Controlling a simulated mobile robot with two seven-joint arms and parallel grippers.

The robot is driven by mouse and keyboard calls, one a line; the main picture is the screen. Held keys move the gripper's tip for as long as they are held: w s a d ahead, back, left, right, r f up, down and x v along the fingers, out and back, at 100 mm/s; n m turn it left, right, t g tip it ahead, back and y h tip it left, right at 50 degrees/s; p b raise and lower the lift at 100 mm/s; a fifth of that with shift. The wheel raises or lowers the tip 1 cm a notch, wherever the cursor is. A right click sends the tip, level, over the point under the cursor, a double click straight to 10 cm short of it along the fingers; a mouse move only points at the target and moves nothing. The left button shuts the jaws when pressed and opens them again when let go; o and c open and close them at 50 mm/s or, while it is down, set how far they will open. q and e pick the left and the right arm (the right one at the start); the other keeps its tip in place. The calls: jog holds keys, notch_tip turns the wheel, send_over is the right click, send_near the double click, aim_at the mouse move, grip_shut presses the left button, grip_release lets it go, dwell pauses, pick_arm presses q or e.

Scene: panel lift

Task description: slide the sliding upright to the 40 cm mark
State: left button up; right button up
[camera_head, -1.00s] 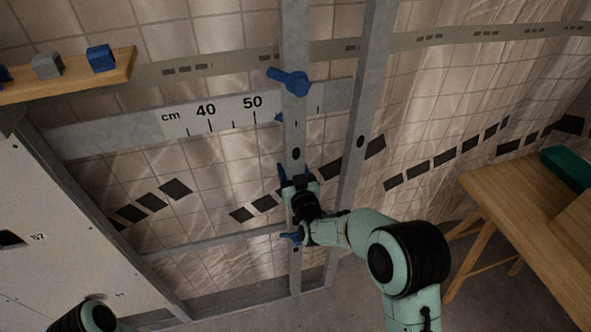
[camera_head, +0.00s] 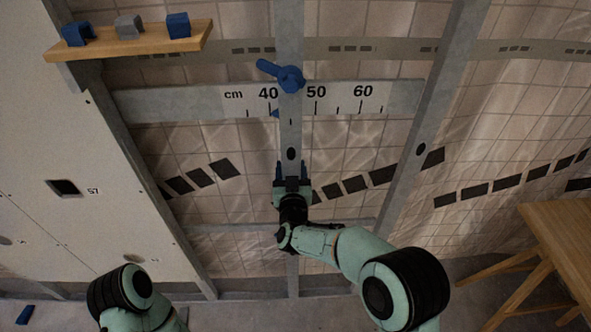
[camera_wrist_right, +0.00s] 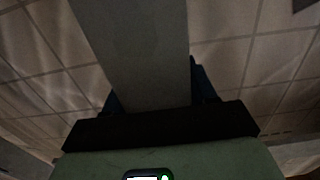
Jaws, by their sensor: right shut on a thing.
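The sliding upright (camera_head: 290,134) is a grey metal post standing across the horizontal scale rail. A blue clamp lever (camera_head: 290,78) sits on it above the scale (camera_head: 340,100), its handle pointing up and left. A small blue pointer (camera_head: 275,113) at the upright's left edge is at or just right of the 40 mark; the upright partly covers the scale there. My right gripper (camera_head: 291,172) is shut on the upright below the scale, one blue finger on each side. The upright also fills the middle of the right wrist view (camera_wrist_right: 135,50). My left gripper is out of view.
A fixed grey stud (camera_head: 440,110) stands to the right. A white panel (camera_head: 90,180) is on the left, with a wooden shelf (camera_head: 140,42) holding blue and grey blocks above it. A wooden table (camera_head: 560,235) stands at the lower right.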

jog(key=shift+a, duration=0.1)
jog(key=o, duration=1.4)
jog(key=s, duration=1.3)
jog(key=shift+s+d, duration=0.25)
jog(key=shift+d, duration=0.05)
